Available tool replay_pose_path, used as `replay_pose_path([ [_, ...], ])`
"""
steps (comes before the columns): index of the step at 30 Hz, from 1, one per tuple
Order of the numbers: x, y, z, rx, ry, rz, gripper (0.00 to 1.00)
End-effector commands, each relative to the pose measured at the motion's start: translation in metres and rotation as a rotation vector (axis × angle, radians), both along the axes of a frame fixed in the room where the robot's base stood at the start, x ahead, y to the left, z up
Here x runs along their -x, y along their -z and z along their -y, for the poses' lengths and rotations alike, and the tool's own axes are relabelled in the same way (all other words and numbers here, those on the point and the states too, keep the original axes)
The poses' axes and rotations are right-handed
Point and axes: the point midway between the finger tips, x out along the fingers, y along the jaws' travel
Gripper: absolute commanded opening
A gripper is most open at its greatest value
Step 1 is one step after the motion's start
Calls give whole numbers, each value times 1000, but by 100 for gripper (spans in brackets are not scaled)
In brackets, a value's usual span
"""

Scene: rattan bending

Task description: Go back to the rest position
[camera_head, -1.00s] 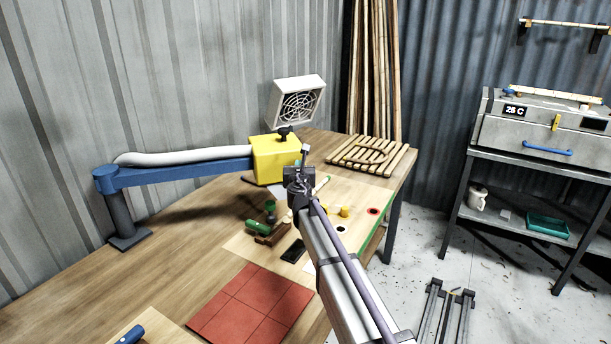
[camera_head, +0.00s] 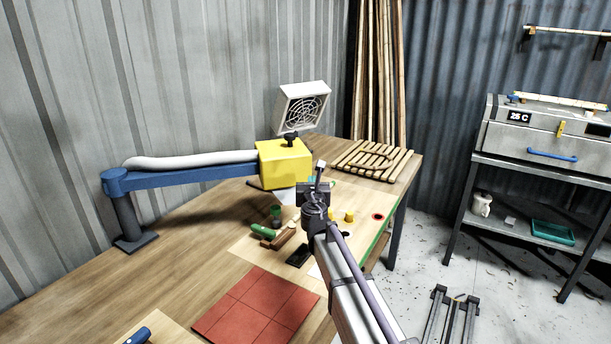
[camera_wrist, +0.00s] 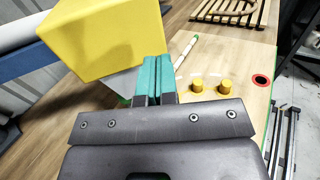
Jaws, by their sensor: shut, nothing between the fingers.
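My gripper (camera_head: 312,184) is over the right part of the wooden workbench (camera_head: 215,235), with my arm reaching in from the lower right. In the wrist view, the two teal fingers (camera_wrist: 153,66) are together with nothing between them. They point toward the yellow box (camera_wrist: 105,32) and overlap its lower right in the picture; I cannot tell the gap. In the head view, my wrist hides most of the fingers. The yellow box (camera_head: 284,163) sits at the end of a blue arm (camera_head: 190,174) with a white hose.
A slatted wooden frame (camera_head: 392,164) lies at the bench's back right. Yellow pegs (camera_wrist: 197,85) stand on the light board. A red tiled mat (camera_head: 256,308) lies in front. A white fan box (camera_head: 303,107) is behind. A grey heater (camera_head: 545,140) stands right on a metal rack.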

Motion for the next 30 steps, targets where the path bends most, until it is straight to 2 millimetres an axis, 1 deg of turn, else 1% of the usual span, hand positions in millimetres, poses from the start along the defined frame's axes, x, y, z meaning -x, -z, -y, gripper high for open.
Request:
replay_pose_path([
  [1, 19, 0, 7, 0, 0, 0, 0],
  [4, 41, 0, 15, 0, 0, 0, 0],
  [7, 51, 0, 19, 0, 0, 0, 0],
  [12, 52, 0, 19, -26, 1, -2, 0],
  [14, 52, 0, 25, -101, 33, -7, 0],
  [16, 54, 5, 42, -324, 136, -29, 0],
  [17, 60, 10, 55, -470, 205, -45, 0],
  [18, 74, 22, 75, -703, 326, -70, 0],
  [20, 104, 48, 110, -1071, 551, -98, 0],
  [21, 127, 68, 131, -1290, 711, -107, 0],
  [23, 167, 98, 157, -1584, 972, -108, 0],
  [24, 198, 118, 169, -1759, 1163, -100, 0],
  [26, 248, 144, 180, -1970, 1469, -81, 0],
  [27, 281, 156, 183, -2069, 1672, -69, 0],
  [30, 349, 171, 183, -2189, 2092, -71, 0],
])
